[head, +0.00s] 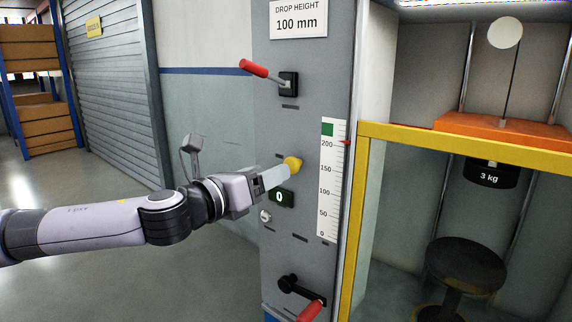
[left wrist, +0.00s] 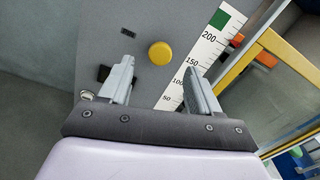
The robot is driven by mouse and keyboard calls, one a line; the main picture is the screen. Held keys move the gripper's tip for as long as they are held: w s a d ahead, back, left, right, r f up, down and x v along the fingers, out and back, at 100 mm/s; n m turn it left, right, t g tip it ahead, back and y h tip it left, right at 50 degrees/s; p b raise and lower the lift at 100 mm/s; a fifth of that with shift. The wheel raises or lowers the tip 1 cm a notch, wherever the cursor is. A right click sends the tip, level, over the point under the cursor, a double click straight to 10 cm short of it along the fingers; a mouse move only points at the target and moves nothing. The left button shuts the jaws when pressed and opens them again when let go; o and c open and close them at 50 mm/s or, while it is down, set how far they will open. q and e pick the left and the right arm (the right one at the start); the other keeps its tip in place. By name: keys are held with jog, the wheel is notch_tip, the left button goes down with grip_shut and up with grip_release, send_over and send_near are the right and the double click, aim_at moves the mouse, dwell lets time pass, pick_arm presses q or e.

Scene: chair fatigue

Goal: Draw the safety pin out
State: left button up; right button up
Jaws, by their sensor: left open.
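A yellow round knob (head: 292,164), which looks like the head of the safety pin, sticks out from the grey panel (head: 277,110) just above the counter display. In the left wrist view the knob (left wrist: 160,54) shows round, lying ahead of and between the lines of the two fingers. My left gripper (head: 277,177) is open, with its fingertips close to the knob in the head view. In the left wrist view the left gripper (left wrist: 158,68) has nothing between its fingers. Whether the fingertips touch the knob cannot be told. My right gripper is not in view.
A red-handled lever (head: 262,70) sits above the knob and a red-handled crank (head: 306,307) below. A green display (head: 282,199) reads 0. A white scale (head: 328,190) runs beside the knob. Right of it, a yellow frame (head: 470,146) surrounds a 3 kg weight (head: 491,174) above a black stool (head: 465,266).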

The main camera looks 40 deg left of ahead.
pick_arm(q)
jog(key=w+p, duration=0.2)
jog(key=w, duration=0.4)
jog(key=shift+d, duration=0.3)
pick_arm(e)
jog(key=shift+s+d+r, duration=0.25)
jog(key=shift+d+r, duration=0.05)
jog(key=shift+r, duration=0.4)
pick_arm(q)
jog(key=shift+w, duration=0.1)
